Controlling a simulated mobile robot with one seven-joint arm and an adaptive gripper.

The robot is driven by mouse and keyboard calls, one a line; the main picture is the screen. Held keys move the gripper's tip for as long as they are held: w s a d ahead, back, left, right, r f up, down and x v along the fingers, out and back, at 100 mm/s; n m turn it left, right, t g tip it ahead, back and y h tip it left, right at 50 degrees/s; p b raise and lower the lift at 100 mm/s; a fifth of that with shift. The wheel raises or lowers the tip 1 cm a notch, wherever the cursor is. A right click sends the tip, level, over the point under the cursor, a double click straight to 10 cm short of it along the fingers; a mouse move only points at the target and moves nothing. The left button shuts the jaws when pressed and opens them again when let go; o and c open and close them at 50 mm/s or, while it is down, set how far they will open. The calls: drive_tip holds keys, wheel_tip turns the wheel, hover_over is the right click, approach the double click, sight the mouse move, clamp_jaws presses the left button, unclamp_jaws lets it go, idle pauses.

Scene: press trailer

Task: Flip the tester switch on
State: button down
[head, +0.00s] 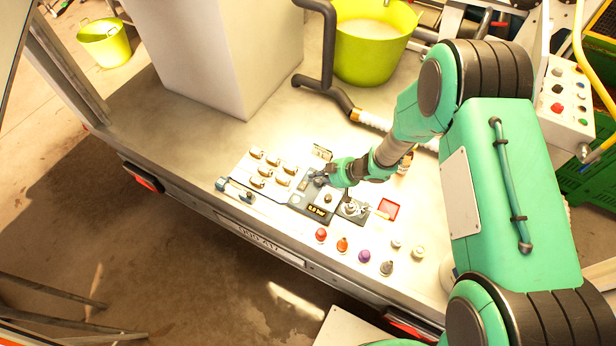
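The tester (318,212) is a dark box with a lit yellow display that seems to read 0.0 bar. It sits near the front of the pale trailer bed, and a light plate with a small round part is on its top. My gripper (316,178) reaches in from the right and is low over the back left part of the tester. The gripper is small and dark here, so I cannot tell its finger opening or whether it touches the tester. I cannot make out the switch; the gripper may cover it.
Several metal fittings (257,182) stand on a pale board left of the tester. A blue-ended tool (236,190) lies farther left. A dark tray of small parts (352,209) and a red tray (388,209) are to the right. Several coloured caps (342,244) line the front.

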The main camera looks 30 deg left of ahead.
drive_tip(key=shift+s+v, duration=0.15)
drive_tip(key=shift+v, duration=0.8)
drive_tip(key=shift+s+v, duration=0.1)
drive_tip(key=shift+v, duration=0.85)
